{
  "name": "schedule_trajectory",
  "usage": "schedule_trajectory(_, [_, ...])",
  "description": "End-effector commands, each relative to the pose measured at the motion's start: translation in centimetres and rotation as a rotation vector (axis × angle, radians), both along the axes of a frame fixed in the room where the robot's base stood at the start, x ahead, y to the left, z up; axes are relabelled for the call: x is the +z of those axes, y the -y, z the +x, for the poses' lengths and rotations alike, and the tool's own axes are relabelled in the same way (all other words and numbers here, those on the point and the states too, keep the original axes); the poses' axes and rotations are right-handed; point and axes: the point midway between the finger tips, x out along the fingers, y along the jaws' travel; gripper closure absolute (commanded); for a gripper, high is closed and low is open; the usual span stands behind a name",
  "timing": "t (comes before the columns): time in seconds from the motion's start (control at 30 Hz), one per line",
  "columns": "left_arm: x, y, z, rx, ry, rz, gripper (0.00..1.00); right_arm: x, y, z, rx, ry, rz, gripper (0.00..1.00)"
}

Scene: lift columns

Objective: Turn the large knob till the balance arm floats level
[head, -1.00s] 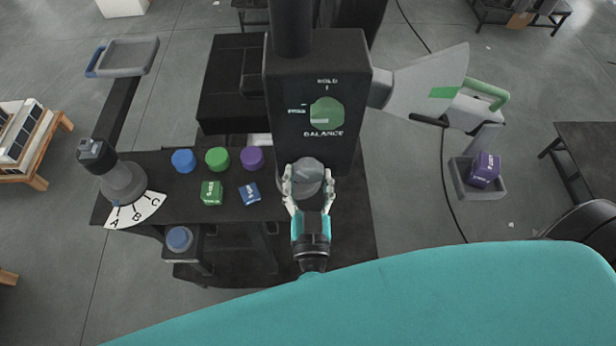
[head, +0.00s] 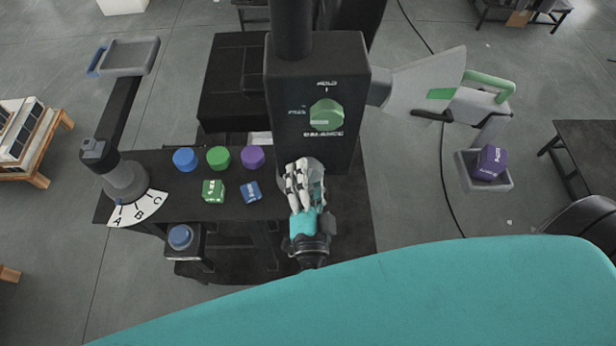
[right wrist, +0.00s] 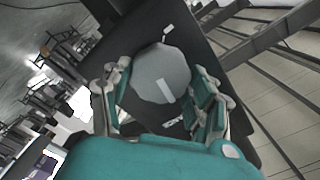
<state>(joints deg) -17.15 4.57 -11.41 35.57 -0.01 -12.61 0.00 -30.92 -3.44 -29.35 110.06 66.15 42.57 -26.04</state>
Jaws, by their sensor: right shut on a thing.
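The large grey knob (head: 316,165) is low on the front of the dark column box (head: 345,70). My right gripper (head: 300,175) is shut on this knob and hides part of it in the head view. In the right wrist view, the round knob (right wrist: 158,72) with its pale stripe sits between the fingers of my right gripper (right wrist: 162,92). The balance arm (head: 478,105) stands out to the right, by a grey fan plate with a green mark (head: 440,94). Its tray (head: 466,178) holds a purple cube (head: 490,162). My left gripper is not in view.
A green selector knob (head: 327,115) is above, with HOLD and BALANCE labels. Blue, green and purple round pieces (head: 218,157) and two small cubes (head: 213,191) are on the dark bench (head: 175,210). A lever dial marked A, B, C (head: 138,211) is at left.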

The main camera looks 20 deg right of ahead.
Motion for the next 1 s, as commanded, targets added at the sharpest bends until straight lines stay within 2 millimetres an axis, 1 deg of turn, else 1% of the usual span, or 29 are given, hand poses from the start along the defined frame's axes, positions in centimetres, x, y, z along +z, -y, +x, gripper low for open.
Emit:
schedule_trajectory(0.7, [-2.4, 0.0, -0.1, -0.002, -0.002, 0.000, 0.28, -0.3, 0.0, 0.0, -0.001, 0.184, 0.646, 0.73])
schedule_trajectory(1.0, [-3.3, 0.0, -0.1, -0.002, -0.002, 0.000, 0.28, -0.3, 0.0, 0.0, 0.000, 0.241, 0.845, 0.73])
